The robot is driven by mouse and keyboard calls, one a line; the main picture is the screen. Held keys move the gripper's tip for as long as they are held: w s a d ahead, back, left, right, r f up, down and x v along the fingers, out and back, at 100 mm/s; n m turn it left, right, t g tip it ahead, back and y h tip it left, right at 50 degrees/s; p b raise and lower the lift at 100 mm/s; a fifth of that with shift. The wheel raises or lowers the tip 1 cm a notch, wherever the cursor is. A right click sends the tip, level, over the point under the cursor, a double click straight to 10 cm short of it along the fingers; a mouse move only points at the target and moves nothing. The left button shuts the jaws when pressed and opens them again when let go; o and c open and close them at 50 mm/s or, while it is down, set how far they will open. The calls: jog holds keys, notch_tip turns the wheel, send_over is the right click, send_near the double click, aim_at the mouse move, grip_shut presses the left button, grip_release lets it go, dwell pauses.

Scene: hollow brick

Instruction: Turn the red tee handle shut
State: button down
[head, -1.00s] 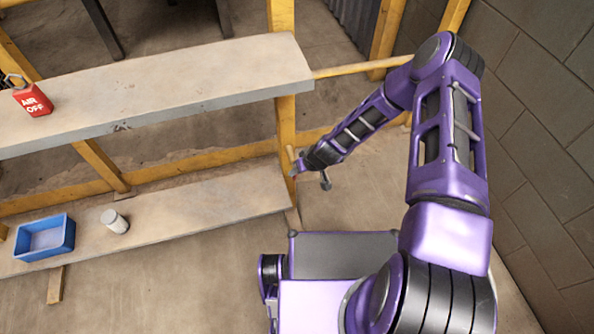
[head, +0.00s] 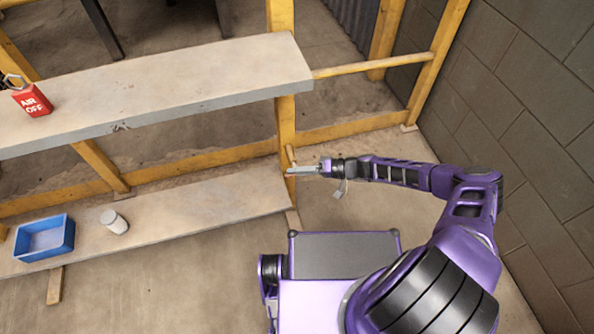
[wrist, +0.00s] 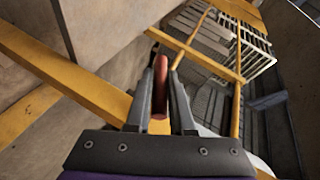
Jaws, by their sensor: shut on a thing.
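The red tee handle (wrist: 160,95) shows in the wrist view as a red bar between the two fingers of my gripper (wrist: 161,72). The fingers are shut on it, one on each side. In the head view my gripper (head: 291,171) points left, beside the yellow post at the end of the shelves. The handle is hidden or too small to make out there. A small tan rod (head: 290,154) stands just above the fingertips. I cannot tell the handle's turn angle from these views.
The yellow post (head: 286,120) and the grey upper shelf (head: 200,80) are close to my gripper. A red "AIR OFF" tag (head: 32,100) sits on that shelf. The lower shelf (head: 190,205) holds a blue bin (head: 45,254) and a white can (head: 114,221). A brick wall (head: 530,120) stands at right.

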jog(key=shift+a+m+y, duration=0.1)
jog(key=shift+m+y, duration=0.6)
jog(key=shift+y, duration=1.3)
jog(key=c, duration=0.8)
grip_release()
